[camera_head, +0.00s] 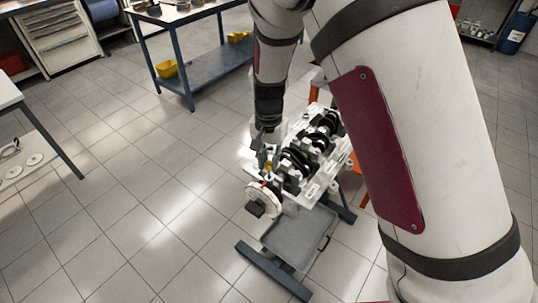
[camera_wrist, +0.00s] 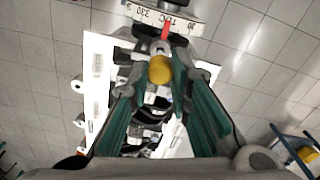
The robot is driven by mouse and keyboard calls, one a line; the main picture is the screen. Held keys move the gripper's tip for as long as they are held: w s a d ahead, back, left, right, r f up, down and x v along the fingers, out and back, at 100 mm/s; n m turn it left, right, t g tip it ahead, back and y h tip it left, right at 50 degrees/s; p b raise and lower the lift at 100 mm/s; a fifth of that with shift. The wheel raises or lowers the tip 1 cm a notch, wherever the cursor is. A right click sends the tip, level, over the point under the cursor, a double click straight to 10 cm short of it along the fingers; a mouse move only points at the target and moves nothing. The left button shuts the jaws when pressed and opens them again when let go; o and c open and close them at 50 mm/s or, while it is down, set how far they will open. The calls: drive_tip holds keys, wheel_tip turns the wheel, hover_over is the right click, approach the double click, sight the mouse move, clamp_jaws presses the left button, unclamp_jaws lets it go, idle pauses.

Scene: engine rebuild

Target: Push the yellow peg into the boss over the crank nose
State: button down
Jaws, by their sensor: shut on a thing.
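The yellow peg (camera_wrist: 160,69) shows end-on as a round yellow head in the wrist view. My gripper (camera_head: 266,160) is shut on it, with the green-lined fingers on either side. In the head view the gripper is at the front end of the white engine block (camera_head: 336,160), just above the white degree wheel (camera_head: 262,201). In the wrist view the wheel (camera_wrist: 180,18) bears a TDC mark, and a red pointer (camera_wrist: 166,30) stands by it. The boss is hidden beneath the peg and fingers, so I cannot tell how far the peg is in.
Black crank parts (camera_head: 298,160) lie along the open block. A grey tray (camera_head: 300,238) sits on the stand below. A blue bench (camera_head: 205,78) with yellow bins (camera_head: 167,68) stands behind.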

sight(269, 169)
drive_tip(key=shift+f+b, duration=0.5)
drive_tip(key=shift+f, duration=1.7)
idle(1.5)
drive_tip(key=c, duration=1.7)
unclamp_jaws()
drive_tip(key=shift+r+p, duration=0.65)
drive_tip(key=shift+r, duration=0.9)
drive_tip(key=o, duration=0.5)
drive_tip(key=shift+o, duration=0.2)
wheel_tip(269, 169, up, 12)
